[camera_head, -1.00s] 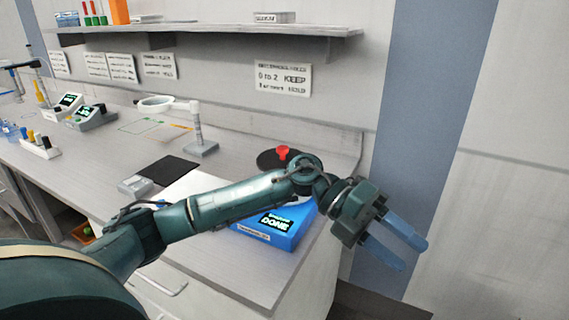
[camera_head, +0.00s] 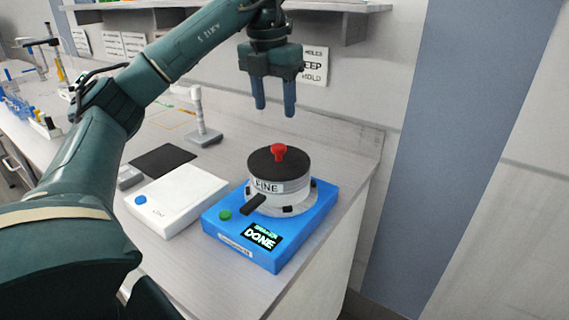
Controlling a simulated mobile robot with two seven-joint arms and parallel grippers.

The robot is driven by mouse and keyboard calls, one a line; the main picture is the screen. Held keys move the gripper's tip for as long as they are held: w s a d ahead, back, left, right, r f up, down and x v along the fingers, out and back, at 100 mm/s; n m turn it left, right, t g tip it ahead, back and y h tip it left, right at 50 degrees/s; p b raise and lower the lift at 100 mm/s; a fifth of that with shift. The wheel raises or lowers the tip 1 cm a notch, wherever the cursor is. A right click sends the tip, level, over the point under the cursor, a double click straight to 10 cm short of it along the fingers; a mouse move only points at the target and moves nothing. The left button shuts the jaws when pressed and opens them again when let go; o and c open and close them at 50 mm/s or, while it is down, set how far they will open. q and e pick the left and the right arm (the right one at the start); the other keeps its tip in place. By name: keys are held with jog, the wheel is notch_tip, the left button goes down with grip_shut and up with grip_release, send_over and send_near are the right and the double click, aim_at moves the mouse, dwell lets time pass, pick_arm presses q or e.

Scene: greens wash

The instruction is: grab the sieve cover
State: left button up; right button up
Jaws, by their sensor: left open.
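The sieve cover (camera_head: 262,160) is a black disc with a red knob (camera_head: 279,152) on top. It sits on a round grey sieve labelled FINE (camera_head: 293,187), which stands on a blue shaker (camera_head: 228,235) whose screen reads DONE. My left gripper (camera_head: 275,108) is open and empty, fingers pointing down. In the picture it is above the knob, with a gap between fingertips and knob. My right gripper is not in view.
A white device with a blue button (camera_head: 175,205) stands left of the shaker. A black mat (camera_head: 163,160) and a grey post on a base (camera_head: 199,120) are behind it. The bench's right edge is close to the shaker. A shelf (camera_head: 330,6) hangs on the wall.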

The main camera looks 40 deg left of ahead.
aim_at(278, 146)
pick_arm(q)
jog(key=f, duration=0.1)
jog(key=f+b, duration=0.1)
jog(key=f, duration=0.1)
jog(key=f+b, duration=0.1)
jog(key=f, duration=0.1)
jog(key=shift+w+f, duration=0.1)
jog(key=shift+w, duration=0.15)
jog(key=shift+d+f, duration=0.15)
jog(key=shift+f, duration=1.15)
jog(key=shift+d+f, duration=0.15)
jog(key=shift+f, duration=1.1)
jog(key=shift+c, duration=0.3)
jog(key=c, duration=1)
